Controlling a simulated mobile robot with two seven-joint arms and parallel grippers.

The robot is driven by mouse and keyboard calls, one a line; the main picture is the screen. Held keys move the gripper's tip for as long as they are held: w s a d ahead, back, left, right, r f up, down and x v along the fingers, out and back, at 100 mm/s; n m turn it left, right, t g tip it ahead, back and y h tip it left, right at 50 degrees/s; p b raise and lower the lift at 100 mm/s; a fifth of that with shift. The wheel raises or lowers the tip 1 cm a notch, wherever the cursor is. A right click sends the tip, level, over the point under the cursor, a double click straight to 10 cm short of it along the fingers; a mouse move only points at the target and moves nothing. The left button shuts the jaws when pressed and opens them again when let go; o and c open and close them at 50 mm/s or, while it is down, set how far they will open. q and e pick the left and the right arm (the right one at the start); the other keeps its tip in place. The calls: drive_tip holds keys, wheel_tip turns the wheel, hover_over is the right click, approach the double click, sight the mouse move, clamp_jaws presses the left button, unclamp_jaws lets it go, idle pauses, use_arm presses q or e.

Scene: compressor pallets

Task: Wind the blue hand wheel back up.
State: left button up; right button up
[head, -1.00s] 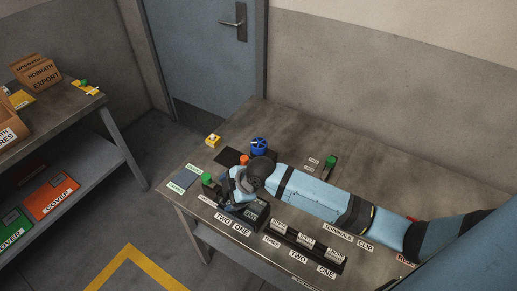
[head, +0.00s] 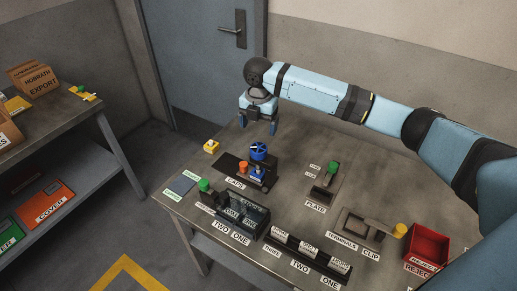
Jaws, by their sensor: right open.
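A blue and silver part of the fixture shows below the wheel. My right gripper (head: 257,128) is above and just behind the wheel in the picture, fingers pointing down and spread apart with nothing between them. It looks apart from the wheel, though the exact gap is hard to tell. My left gripper is out of view.
A side shelf with cartons stands at the left. The table's back is mostly clear.

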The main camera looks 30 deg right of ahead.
sight(259, 148)
wheel_tip(259, 148, down, 10)
drive_tip(key=shift+f, duration=0.1)
idle(0.4)
drive_tip(key=c, duration=0.9)
